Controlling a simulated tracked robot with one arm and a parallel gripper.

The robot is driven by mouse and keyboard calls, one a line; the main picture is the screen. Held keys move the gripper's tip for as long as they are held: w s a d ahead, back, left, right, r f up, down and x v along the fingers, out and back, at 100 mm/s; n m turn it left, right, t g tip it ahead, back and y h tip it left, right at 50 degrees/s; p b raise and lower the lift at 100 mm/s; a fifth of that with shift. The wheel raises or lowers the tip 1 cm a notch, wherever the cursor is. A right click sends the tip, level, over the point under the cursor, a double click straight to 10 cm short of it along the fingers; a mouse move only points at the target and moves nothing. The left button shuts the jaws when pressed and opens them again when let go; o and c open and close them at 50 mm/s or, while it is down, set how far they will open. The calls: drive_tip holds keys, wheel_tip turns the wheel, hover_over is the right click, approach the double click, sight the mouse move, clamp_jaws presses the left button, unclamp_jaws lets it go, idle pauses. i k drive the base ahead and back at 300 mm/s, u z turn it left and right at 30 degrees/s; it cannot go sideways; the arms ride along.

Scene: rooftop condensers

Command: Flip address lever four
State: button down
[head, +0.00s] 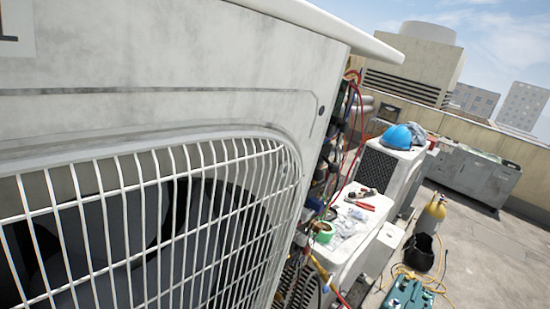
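No address lever can be made out in the head view. A large off-white condenser unit (190,60) fills the left and middle, tilted in the picture, with a white wire fan grille (150,220) on its front. Its right side is open and shows a narrow strip of wiring and small parts (328,165), seen edge-on, with red and blue wires hanging out. Any levers there are too small or turned away to tell. My gripper is not in view.
A lower white unit (350,250) bears red-handled pliers (360,205) and green tape (323,233). Behind it, another condenser (385,170) carries a blue hard hat (396,137). The roof (490,260) is clear at far right.

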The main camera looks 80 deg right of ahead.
sight(332, 167)
drive_tip(key=u, duration=0.8)
drive_tip(key=k, duration=2.1)
drive_tip(key=z, duration=2.05)
drive_tip(key=i, duration=1.7)
